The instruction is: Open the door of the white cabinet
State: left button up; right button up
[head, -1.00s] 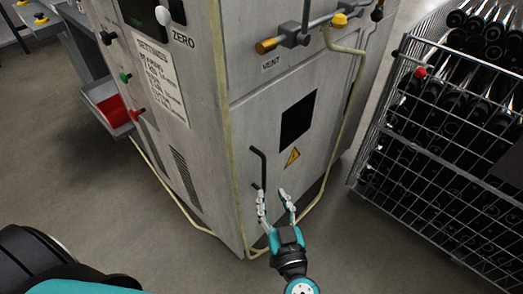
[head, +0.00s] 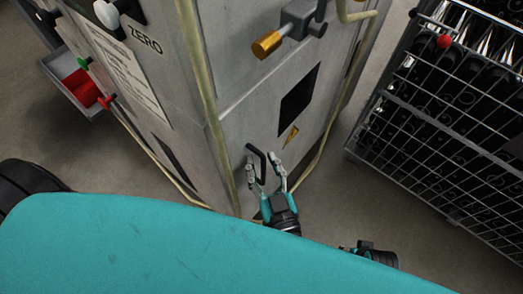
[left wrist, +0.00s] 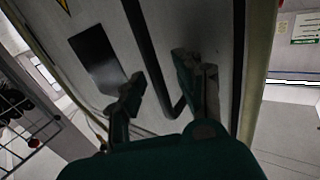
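The white cabinet (head: 150,95) stands upright in front of me, its pale grey corner edge facing me. Its lower door (head: 262,122) has a dark square window (head: 299,93) and a black bar handle (head: 262,155). The door looks shut. My left gripper (head: 266,168) is open at the handle, its two fingers pointing at the door. In the left wrist view the black handle (left wrist: 150,45) runs down between the two spread fingertips of the left gripper (left wrist: 155,75); I cannot tell if they touch it.
A wire rack (head: 445,140) of dark bottle-like items stands to the right of the cabinet. A pale tube runs along the cabinet's edges. A grey tray with a red inside (head: 82,86) sticks out at left. Bare floor (head: 330,215) lies in front.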

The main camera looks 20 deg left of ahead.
pick_arm(q)
jog(key=shift+s, duration=0.1)
grip_shut()
dwell(0.5)
